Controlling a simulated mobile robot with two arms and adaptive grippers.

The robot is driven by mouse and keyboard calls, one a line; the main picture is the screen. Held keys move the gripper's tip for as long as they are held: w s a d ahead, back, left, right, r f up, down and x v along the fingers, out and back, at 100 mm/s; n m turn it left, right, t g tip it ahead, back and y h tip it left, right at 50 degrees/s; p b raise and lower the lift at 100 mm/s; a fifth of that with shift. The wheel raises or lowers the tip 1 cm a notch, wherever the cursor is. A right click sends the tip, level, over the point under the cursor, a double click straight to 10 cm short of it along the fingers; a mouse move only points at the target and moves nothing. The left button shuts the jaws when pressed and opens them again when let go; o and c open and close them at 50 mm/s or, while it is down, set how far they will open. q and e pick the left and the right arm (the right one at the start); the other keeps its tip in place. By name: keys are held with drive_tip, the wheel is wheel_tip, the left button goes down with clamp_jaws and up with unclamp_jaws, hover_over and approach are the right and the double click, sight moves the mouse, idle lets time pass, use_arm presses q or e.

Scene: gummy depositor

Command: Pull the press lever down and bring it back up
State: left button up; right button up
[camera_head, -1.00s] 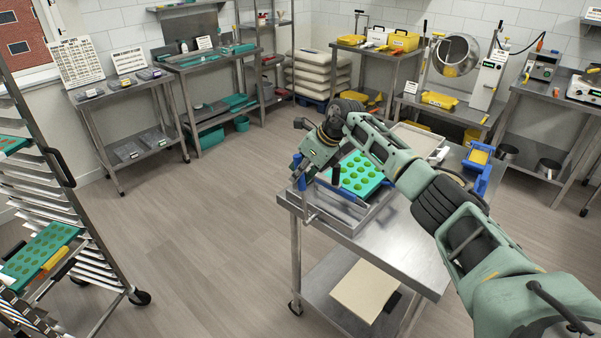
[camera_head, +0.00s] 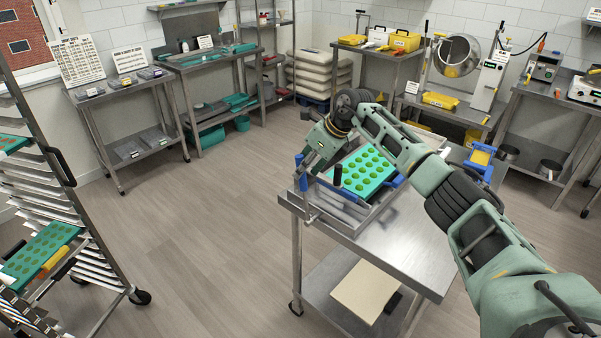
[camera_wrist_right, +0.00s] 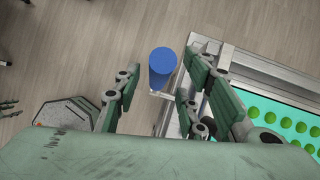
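The press lever has a blue handle (camera_head: 299,161) on a metal shaft at the left front corner of the depositor frame, and it stands upright. A green tray (camera_head: 362,173) with round green cavities lies in the frame beside it. My right gripper (camera_head: 309,167) is at the lever handle, coming from above. In the right wrist view, the blue handle (camera_wrist_right: 162,62) lies in the gap between the spread fingers of my right gripper (camera_wrist_right: 160,78), with visible room on both sides.
The depositor stands on a steel table (camera_head: 400,240) with a lower shelf. A tray rack (camera_head: 75,225) stands at the left. Floor between rack and table is clear. Benches with tools line the back walls.

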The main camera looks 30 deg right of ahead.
drive_tip(key=v, duration=0.8)
drive_tip(key=shift+r, duration=0.3)
drive_tip(key=shift+s, duration=0.15)
